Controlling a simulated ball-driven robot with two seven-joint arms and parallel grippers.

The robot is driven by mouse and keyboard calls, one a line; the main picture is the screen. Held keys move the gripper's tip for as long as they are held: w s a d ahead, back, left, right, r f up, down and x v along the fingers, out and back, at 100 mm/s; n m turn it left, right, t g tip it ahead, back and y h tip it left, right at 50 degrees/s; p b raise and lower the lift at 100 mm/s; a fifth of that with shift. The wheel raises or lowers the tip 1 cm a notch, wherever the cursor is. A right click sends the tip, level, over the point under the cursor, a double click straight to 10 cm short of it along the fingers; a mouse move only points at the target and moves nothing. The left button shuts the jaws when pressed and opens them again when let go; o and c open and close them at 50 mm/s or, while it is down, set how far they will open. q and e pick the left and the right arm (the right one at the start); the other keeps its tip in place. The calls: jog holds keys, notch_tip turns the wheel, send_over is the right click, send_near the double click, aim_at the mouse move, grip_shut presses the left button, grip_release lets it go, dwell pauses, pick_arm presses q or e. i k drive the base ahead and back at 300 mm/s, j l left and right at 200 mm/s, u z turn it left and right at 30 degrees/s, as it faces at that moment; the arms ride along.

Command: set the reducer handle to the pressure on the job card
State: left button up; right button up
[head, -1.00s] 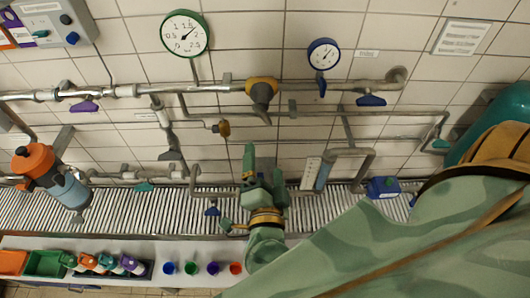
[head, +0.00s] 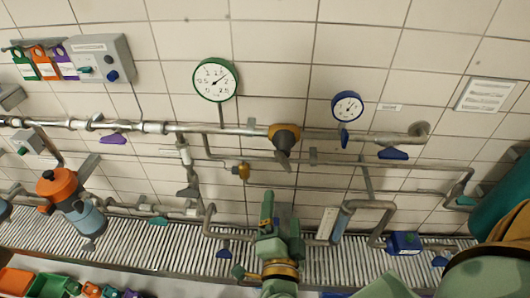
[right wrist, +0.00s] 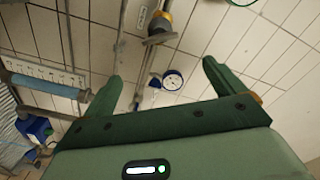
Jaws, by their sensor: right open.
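The reducer (head: 284,137) is a yellow-brown body on the upper grey pipe, with a grey handle (head: 283,158) hanging down. It also shows near the top of the right wrist view (right wrist: 158,28). Left of it, a green-rimmed gauge (head: 215,80) has its needle pointing up and right; the exact reading is too small to tell. A white card (head: 486,94) hangs on the wall at right, its print unreadable; I cannot tell if it is the job card. My right gripper (head: 280,212) is open and empty below the reducer, apart from it. My left gripper is not in view.
A blue gauge (head: 347,106) and blue valve handles are at right. A purple handle (head: 113,138) is on the upper pipe. Lower pipes with an orange-topped filter (head: 57,185) and a blue box (head: 405,242) run before a ribbed radiator. Coloured tags (head: 45,62) hang at upper left.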

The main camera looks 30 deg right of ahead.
aim_at(279, 156)
jog(key=i+j+z, duration=0.2)
jog(key=z, duration=0.15)
jog(key=i+j+z, duration=0.1)
jog(key=j+z, duration=0.2)
jog(key=j, duration=0.15)
jog(key=i+j+z, duration=0.1)
jog(key=j+z, duration=0.55)
jog(key=i+j, duration=0.05)
jog(key=j, duration=0.05)
